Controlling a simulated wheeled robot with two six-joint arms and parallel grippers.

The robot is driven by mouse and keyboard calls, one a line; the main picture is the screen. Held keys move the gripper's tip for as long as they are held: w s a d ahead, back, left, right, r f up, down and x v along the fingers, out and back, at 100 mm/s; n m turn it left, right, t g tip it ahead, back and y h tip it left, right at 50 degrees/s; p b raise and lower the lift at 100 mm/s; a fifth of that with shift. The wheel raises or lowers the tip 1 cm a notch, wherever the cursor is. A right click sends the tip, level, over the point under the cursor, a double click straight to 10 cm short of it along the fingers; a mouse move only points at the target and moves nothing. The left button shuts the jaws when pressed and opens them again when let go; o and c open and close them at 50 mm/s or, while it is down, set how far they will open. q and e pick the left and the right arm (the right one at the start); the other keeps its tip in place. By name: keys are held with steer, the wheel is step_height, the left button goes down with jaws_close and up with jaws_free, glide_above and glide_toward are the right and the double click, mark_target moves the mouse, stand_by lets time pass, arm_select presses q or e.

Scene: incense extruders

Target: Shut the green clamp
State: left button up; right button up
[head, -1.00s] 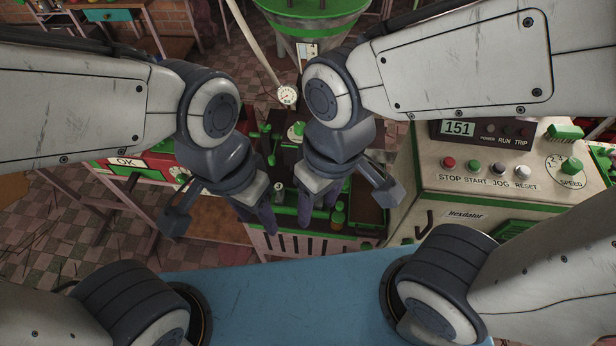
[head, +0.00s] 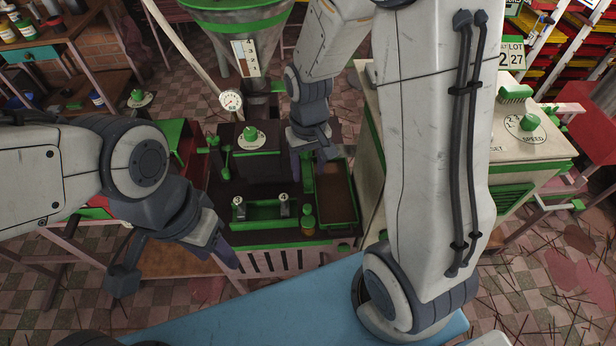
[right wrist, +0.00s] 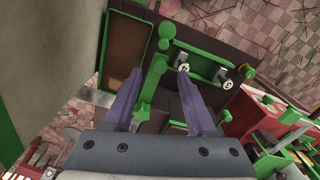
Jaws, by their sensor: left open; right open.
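A green bar with a round knob and a star-shaped knob, which looks like the green clamp (right wrist: 153,78), shows between my right fingers in the right wrist view. In the head view its place beside the dark block is mostly hidden by my right gripper (head: 303,168). My right gripper, also in the right wrist view (right wrist: 159,74), is open, its fingers on either side of the bar. I cannot tell whether they touch it. My left gripper (head: 228,258) is open and empty at the machine's front left corner.
A brown tray with a green rim (head: 353,212) lies right of the bar. A green rack with two numbered pieces (head: 268,222) and a small green-capped bottle (head: 308,222) stand in front. A cream control cabinet (head: 540,160) is at the right. A gauge (head: 231,101) stands behind.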

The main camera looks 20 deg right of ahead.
mark_target(308, 181)
steer(key=shift+f, duration=1.9)
jaws_close()
